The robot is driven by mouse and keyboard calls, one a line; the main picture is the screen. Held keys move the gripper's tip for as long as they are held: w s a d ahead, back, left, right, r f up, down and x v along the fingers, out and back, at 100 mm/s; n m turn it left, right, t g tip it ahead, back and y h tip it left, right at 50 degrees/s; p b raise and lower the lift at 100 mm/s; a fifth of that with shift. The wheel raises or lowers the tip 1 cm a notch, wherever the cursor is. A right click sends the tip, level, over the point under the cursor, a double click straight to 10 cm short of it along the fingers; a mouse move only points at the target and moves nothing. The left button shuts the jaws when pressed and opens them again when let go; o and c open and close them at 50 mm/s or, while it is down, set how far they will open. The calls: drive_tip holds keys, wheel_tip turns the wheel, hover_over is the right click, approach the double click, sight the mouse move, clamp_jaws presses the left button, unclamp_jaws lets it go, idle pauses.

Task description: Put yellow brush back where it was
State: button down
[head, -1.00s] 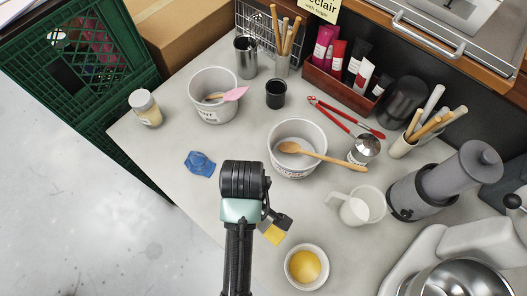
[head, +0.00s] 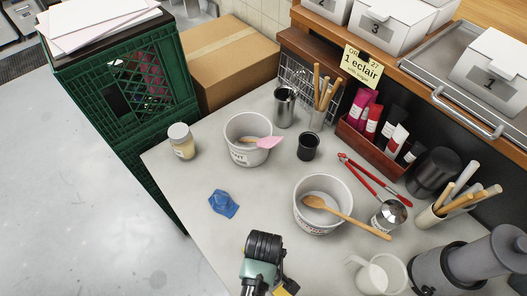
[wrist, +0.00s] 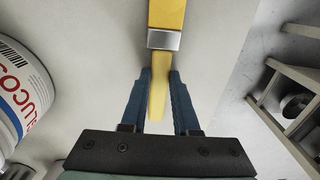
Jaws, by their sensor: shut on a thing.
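The yellow brush (wrist: 166,14) is between the two blue fingers of my gripper (wrist: 160,76) in the wrist view. The fingers are shut on its narrow yellow handle, and its silver metal band and wide yellow end stick out past the fingertips. In the head view, my gripper is at the bottom edge, mostly cut off. A small yellow part of the brush (head: 289,287) shows there, over the near part of the worktop (head: 180,200). The brush's former place is not identifiable.
A tub with a wooden spoon (head: 345,217) and a tub with a pink spatula (head: 240,153) stand beyond my gripper. A blue cloth (head: 223,204) lies left. The wrist view shows a labelled white tub (wrist: 20,95) left and a grey slotted object (wrist: 295,95) right.

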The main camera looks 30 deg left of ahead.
drive_tip(key=c, duration=0.7)
unclamp_jaws()
drive_tip(key=shift+f, duration=0.1)
drive_tip(key=shift+o, duration=0.2)
